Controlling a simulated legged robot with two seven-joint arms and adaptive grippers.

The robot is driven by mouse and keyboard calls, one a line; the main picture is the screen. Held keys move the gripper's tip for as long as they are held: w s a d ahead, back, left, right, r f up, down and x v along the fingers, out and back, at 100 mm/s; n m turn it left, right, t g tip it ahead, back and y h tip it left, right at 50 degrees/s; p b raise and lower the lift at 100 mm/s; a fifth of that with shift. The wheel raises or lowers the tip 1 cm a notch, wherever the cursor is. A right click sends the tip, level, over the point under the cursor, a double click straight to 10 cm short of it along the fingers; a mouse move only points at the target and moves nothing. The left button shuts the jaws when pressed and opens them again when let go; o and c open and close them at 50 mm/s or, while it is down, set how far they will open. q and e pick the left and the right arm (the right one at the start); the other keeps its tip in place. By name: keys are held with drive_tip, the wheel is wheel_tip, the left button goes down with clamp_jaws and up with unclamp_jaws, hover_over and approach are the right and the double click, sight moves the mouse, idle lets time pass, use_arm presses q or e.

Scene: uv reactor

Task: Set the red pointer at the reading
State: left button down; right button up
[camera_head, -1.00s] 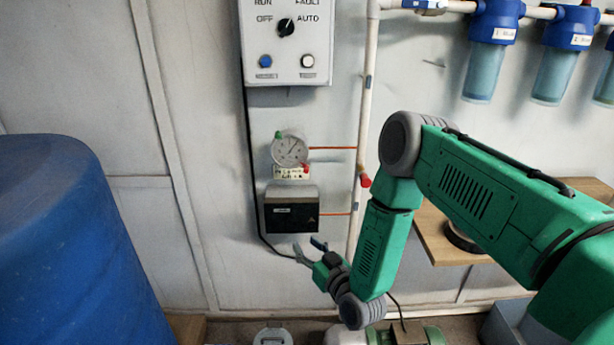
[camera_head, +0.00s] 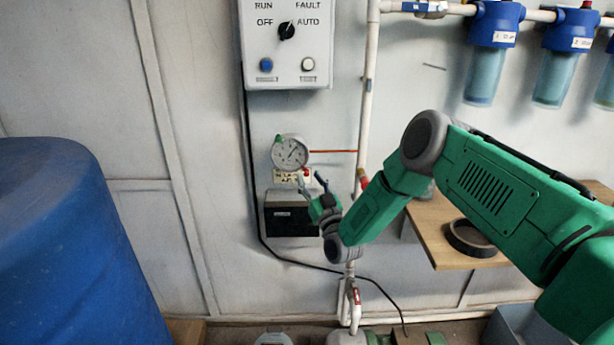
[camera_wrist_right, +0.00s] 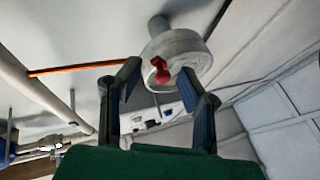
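The round gauge (camera_head: 290,153) hangs on the wall below the control box, with a white dial, a dark needle and a green spot on its upper left rim. A small red part shows at its lower right rim, beside my gripper. In the right wrist view the gauge (camera_wrist_right: 184,48) is seen from below, with a red knob or pointer (camera_wrist_right: 159,70) on its near side. My right gripper (camera_head: 312,180) is open just below and right of the gauge. In the wrist view its fingers (camera_wrist_right: 156,82) stand apart, with the red part between their tips; contact is unclear. My left gripper is out of view.
A dark box (camera_head: 290,217) sits on the wall under the gauge and a small label plate. A thin copper pipe (camera_head: 333,151) runs right from the gauge to a white vertical pipe (camera_head: 368,100). A blue barrel (camera_head: 75,250) fills the left; a wooden shelf (camera_head: 435,235) is at right.

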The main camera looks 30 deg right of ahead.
drive_tip(key=shift+x, duration=0.8)
drive_tip(key=shift+w+a+r, duration=0.1)
drive_tip(key=shift+a+r, duration=0.05)
drive_tip(key=shift+a, duration=0.05)
drive_tip(key=shift+c, duration=0.3)
drive_tip(key=shift+d, duration=0.1)
clamp_jaws()
